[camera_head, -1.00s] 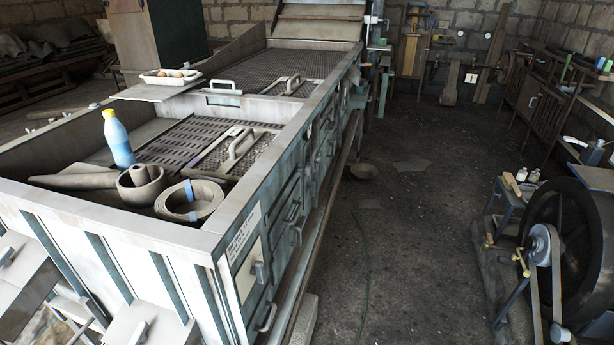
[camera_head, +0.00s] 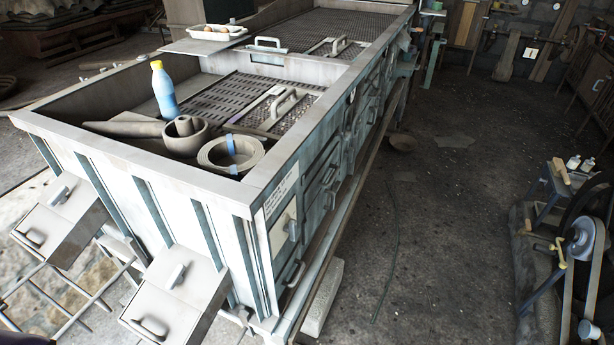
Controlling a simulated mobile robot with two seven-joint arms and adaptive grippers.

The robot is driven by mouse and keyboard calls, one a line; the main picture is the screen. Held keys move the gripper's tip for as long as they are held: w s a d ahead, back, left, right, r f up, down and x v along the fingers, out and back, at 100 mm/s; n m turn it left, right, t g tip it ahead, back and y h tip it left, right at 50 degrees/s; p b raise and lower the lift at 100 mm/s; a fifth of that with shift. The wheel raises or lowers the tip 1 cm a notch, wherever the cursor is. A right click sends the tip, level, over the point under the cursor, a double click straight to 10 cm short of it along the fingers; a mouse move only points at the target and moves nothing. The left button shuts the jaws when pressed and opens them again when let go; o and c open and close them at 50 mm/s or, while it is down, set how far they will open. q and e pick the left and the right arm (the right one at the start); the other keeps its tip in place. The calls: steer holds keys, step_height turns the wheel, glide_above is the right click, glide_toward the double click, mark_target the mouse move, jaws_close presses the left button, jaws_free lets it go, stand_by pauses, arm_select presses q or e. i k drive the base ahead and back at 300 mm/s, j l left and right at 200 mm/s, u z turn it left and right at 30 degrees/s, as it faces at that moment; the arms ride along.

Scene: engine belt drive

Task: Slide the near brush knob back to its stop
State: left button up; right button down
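A belt-drive machine stands at the right edge, with a large dark wheel (camera_head: 590,203), a small grey pulley (camera_head: 583,238) and a belt (camera_head: 568,300) running down. Small brass-coloured fittings (camera_head: 559,247) sit just left of the pulley. They are too small to tell whether one is the near brush knob or where its stop is. The machine's right side is cut off by the frame. Neither of my grippers is in view.
A large metal bench (camera_head: 273,183) with raised walls fills the left and middle. Dark floor (camera_head: 440,235) between bench and machine is mostly clear, with a bowl (camera_head: 401,142) near the bench.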

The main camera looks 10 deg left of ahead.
mark_target(347, 136)
steer(key=i+l+z, duration=0.1)
steer(key=i+z, duration=0.7)
steer(key=z, duration=0.15)
